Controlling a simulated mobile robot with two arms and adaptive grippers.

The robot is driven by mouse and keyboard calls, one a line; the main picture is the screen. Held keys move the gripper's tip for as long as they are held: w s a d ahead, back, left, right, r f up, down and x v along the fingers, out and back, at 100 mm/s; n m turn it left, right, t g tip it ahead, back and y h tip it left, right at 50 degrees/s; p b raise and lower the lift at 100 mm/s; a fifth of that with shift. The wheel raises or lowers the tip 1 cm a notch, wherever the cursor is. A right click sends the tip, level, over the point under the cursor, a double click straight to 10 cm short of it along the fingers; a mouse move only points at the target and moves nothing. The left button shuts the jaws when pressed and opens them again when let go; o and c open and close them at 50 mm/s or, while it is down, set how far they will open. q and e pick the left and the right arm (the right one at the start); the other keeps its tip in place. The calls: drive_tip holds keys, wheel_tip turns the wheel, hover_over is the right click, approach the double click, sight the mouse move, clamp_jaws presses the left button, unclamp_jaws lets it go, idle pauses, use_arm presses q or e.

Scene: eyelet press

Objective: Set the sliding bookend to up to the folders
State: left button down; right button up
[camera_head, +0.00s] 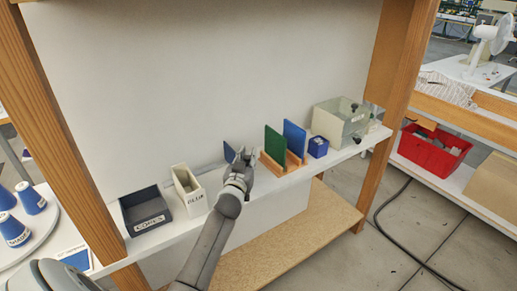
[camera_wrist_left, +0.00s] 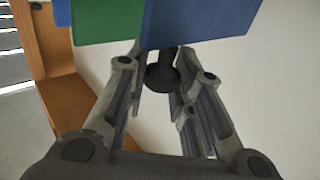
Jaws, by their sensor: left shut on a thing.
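The sliding bookend, a small blue plate (camera_head: 229,152), stands on the white shelf behind my left gripper. In the left wrist view it is the near blue panel (camera_wrist_left: 200,22), with a dark round knob (camera_wrist_left: 161,78) in front of it. My left gripper (camera_head: 243,158) is shut on the knob; its fingers (camera_wrist_left: 160,90) are on either side of it in the wrist view. A green folder (camera_head: 274,142) and a blue folder (camera_head: 294,136) stand upright to the right, with a gap between the bookend and the green folder in the head view. My right gripper is not in view.
A dark box (camera_head: 144,209) and a cream bin (camera_head: 188,188) stand left on the shelf. Right of the folders are a small blue box (camera_head: 318,147) and a clear container (camera_head: 340,121). Wooden posts (camera_head: 398,62) frame the shelf, and a pale panel stands behind.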

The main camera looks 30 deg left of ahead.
use_arm(q)
drive_tip(key=s, duration=0.1)
drive_tip(key=s+a+p, duration=0.1)
drive_tip(key=s, duration=0.1)
drive_tip(key=s+a, duration=0.1)
drive_tip(key=shift+s+f, duration=0.15)
drive_tip(key=shift+s, duration=0.2)
drive_tip(key=c, duration=1.5)
unclamp_jaws()
drive_tip(key=o, duration=0.3)
drive_tip(key=shift+s, duration=0.25)
drive_tip(key=shift+w, duration=0.1)
